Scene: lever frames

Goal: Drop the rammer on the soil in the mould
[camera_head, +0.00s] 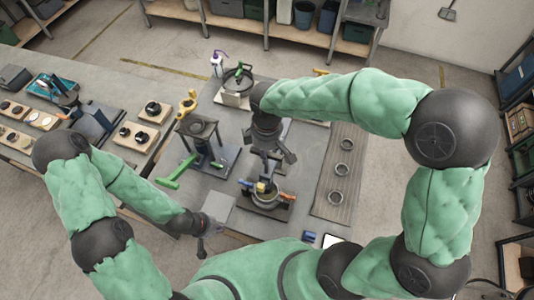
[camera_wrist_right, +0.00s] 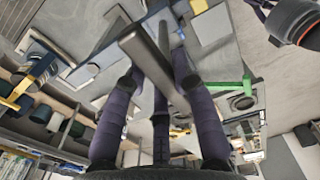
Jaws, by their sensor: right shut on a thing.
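The mould (camera_head: 266,199) stands on a dark base near the middle of the table, with orange, yellow and blue parts around its rim. The soil inside is too small to make out. My right gripper (camera_head: 272,157) is above and behind the mould in the head view. In the right wrist view its dark fingers (camera_wrist_right: 160,85) are shut on a grey bar-like thing (camera_wrist_right: 147,55), which seems to be part of the rammer; its lower end is not clear. My left gripper (camera_head: 201,238) is low at the table's front edge, left of the mould, and its finger opening is not clear.
A press with a green handle (camera_head: 176,175) stands left of the mould. A board with several metal rings (camera_head: 343,170) lies to the right. A grey plate (camera_head: 219,208) lies beside my left gripper. A side table (camera_head: 120,90) holds trays with small parts.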

